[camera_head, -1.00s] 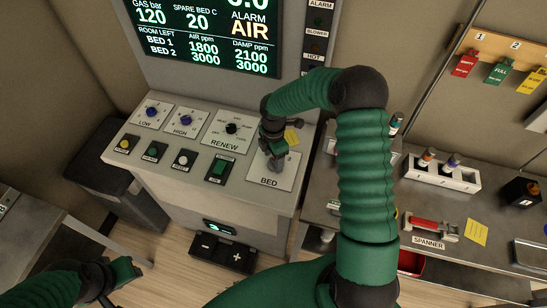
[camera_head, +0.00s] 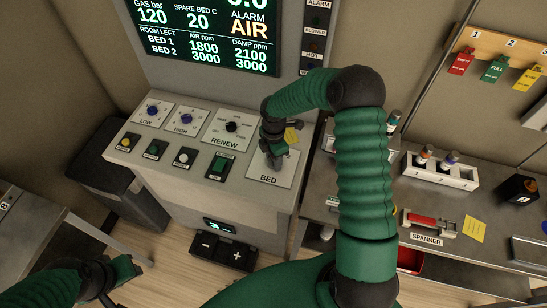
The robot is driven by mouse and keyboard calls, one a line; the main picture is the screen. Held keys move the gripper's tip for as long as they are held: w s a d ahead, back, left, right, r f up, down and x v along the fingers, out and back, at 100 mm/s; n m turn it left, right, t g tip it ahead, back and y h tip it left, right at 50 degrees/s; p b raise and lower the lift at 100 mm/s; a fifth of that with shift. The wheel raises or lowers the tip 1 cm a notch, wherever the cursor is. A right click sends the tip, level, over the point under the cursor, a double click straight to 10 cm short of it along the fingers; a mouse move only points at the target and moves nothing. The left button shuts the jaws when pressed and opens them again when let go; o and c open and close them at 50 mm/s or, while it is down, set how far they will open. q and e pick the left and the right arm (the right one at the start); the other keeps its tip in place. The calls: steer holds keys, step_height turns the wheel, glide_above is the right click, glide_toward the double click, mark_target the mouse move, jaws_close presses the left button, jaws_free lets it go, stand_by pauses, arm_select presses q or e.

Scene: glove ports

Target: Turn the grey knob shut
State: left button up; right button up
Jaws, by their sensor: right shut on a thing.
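The grey knob (camera_head: 276,165) sits on the white BED plate (camera_head: 288,176), at the right end of the sloping console top. My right gripper (camera_head: 275,156) reaches down over it from above and is shut on it. The gripper hides most of the knob, so its pointer cannot be read. My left gripper (camera_head: 126,271) hangs low at the bottom left, away from the console. Its jaws are too small and dark to tell open from shut.
The console (camera_head: 215,187) also carries LOW, HIGH and RENEW dials (camera_head: 232,127) and several push buttons. A screen (camera_head: 210,35) reads ALARM AIR. At right, a bench holds a red-handled spanner (camera_head: 430,222) and a white bottle rack (camera_head: 440,172). My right arm covers the bench's left part.

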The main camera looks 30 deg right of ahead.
steer(key=shift+w+d+r+m, duration=0.15)
steer(key=shift+w+r+m, duration=0.05)
steer(key=shift+m, duration=0.1)
steer(key=m, duration=0.3)
steer(key=shift+r+m, duration=0.1)
steer(key=shift+m, duration=2.4)
steer(key=o, duration=1.3)
steer(key=shift+f, duration=0.2)
steer(key=shift+o, duration=0.2)
steer(key=shift+s, duration=0.1)
